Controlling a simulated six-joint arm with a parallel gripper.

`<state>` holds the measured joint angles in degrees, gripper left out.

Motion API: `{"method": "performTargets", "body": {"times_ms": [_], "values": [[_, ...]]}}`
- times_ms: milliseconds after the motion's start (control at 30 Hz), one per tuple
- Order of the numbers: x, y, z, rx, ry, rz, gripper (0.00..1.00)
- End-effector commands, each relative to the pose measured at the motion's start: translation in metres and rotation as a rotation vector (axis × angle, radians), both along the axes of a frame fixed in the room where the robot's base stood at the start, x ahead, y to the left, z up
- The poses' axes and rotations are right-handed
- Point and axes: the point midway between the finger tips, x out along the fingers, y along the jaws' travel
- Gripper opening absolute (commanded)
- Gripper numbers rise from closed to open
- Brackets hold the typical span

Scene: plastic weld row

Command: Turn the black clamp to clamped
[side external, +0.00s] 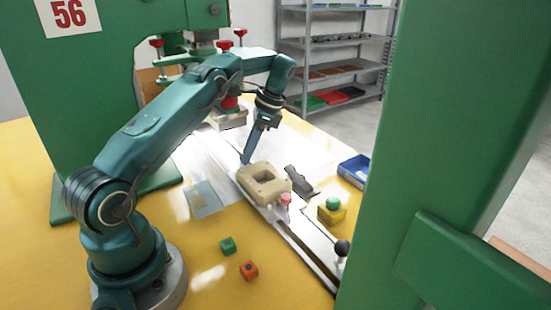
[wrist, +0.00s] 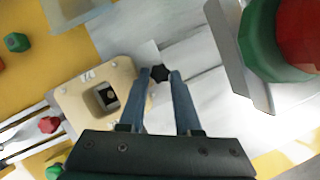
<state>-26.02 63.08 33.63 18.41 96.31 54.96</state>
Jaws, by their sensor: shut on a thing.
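The black clamp shows as a star-shaped black knob (wrist: 160,73) in the wrist view, beside the edge of the beige block (wrist: 88,82). My gripper (wrist: 159,74) has its two blue fingers on either side of the knob, shut on it at the fingertips. In the side view my gripper (side external: 246,161) points down at the far left edge of the beige block (side external: 249,187), and the knob is hidden there. The beige block has a square opening and sits on the metal rail. The direction the knob is turned to cannot be told.
A red knob (wrist: 48,124) is at the block's other side. The green-and-red press head (wrist: 285,40) stands close to my gripper. A dark grey bracket (side external: 300,182), a yellow box with green button (side external: 332,213) and a blue bin (side external: 354,170) lie right. Small green (side external: 228,246) and orange (side external: 249,271) cubes lie in front.

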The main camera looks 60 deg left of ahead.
Motion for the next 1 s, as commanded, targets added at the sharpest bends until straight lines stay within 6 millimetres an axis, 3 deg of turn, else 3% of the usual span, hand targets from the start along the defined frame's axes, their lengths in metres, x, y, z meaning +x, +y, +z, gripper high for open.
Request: {"method": "performTargets", "body": {"times_ms": [700, 733, 800, 1000], "values": [[0.0007, -0.0002, 0.0002, -0.003, -0.002, 0.057, 0.0], [0.0008, -0.0001, 0.0002, -0.003, -0.002, 0.057, 0.4], [0.0007, -0.0001, 0.0003, -0.002, -0.001, 0.057, 0.62], [0.0003, -0.0009, -0.0001, -0.005, 0.001, 0.056, 0.62]]}}
